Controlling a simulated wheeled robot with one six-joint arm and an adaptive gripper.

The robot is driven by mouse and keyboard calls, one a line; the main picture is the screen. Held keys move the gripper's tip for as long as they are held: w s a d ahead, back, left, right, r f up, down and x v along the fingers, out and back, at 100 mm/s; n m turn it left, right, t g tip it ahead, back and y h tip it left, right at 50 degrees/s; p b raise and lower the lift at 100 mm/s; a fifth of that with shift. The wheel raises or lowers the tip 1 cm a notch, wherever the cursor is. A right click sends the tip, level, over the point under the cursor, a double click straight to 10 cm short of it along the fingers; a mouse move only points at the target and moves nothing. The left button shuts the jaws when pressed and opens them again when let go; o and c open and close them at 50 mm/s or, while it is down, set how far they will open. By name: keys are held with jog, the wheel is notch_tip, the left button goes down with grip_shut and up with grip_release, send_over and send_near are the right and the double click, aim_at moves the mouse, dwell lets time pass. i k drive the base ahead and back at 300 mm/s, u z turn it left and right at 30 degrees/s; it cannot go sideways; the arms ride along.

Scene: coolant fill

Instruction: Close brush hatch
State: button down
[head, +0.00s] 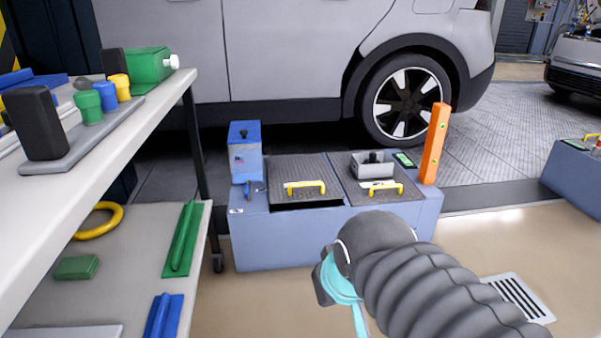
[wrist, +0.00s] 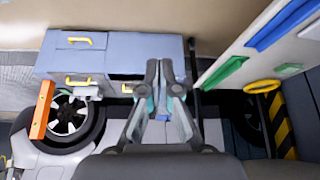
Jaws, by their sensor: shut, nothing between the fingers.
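Two dark hatch lids with yellow handles lie side by side on top of a low blue-grey cabinet (head: 300,238). The left lid (head: 290,170) has a yellow handle (head: 305,187) and a dark gap along its front edge. The right lid (head: 362,195) looks flat, with a grey tray (head: 372,164) on its rear part. I cannot tell by a label which one is the brush hatch. My gripper (head: 342,290), with teal parts, is in front of the cabinet, apart from both lids. In the wrist view its fingers (wrist: 162,72) are together and empty, with the cabinet (wrist: 112,52) beyond.
A blue canister (head: 244,150) stands at the cabinet's left end and an orange post (head: 434,143) at its right. A shelf cart (head: 110,140) with parts stands close on the left. A car (head: 270,50) is behind. Floor (head: 510,240) is clear to the right, around a drain grate (head: 518,299).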

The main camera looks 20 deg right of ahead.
aim_at(299, 178)
jog(key=z, duration=0.35)
jog(key=i, duration=1.1)
jog(key=u, duration=0.55)
